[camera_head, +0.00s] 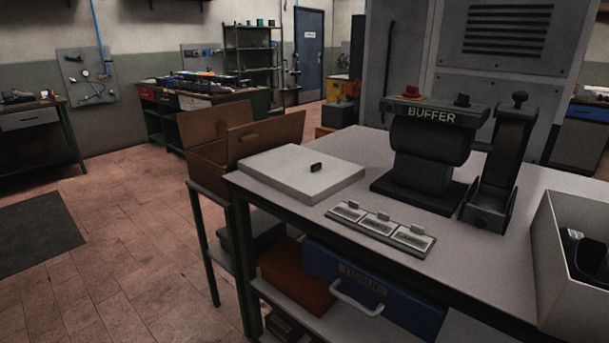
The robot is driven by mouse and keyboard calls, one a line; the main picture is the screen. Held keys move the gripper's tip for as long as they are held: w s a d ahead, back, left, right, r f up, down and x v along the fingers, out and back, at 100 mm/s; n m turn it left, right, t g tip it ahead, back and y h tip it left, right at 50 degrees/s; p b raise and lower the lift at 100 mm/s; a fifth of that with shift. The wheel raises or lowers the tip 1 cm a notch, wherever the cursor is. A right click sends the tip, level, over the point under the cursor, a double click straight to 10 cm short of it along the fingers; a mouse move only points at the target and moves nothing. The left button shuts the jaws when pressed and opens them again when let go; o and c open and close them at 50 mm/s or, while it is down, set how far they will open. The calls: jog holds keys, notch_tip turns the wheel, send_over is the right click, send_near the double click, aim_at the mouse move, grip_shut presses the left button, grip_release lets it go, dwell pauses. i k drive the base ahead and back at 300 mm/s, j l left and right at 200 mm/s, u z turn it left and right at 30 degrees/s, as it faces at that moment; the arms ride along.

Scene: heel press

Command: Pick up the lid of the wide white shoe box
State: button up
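A flat white lid (285,175) with a small black knob (316,167) on top lies on the left end of the grey table (345,152). A white box (548,275) stands open on the table at the right edge of the picture, partly cut off. Dark objects, perhaps shoes (588,257), lie inside it. The lid is apart from the box. My gripper is not in view.
A small tray with three plates (381,229) lies in front.

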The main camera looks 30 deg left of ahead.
aim_at(310, 176)
jog(key=u, duration=0.7)
jog(key=k+u, duration=0.1)
jog(key=k+z, duration=0.25)
jog(key=z, duration=0.15)
jog(key=k+l+z, duration=0.15)
jog(key=z, duration=0.25)
jog(key=i+j+z, duration=0.2)
jog(key=j, duration=0.55)
jog(key=j+z, duration=0.25)
jog(key=j, duration=0.5)
jog(key=i+j, duration=0.1)
jog(key=j, duration=1.3)
jog(key=i+j, duration=0.15)
jog(key=j, duration=0.55)
jog(key=i+j, duration=0.1)
jog(key=j, duration=0.65)
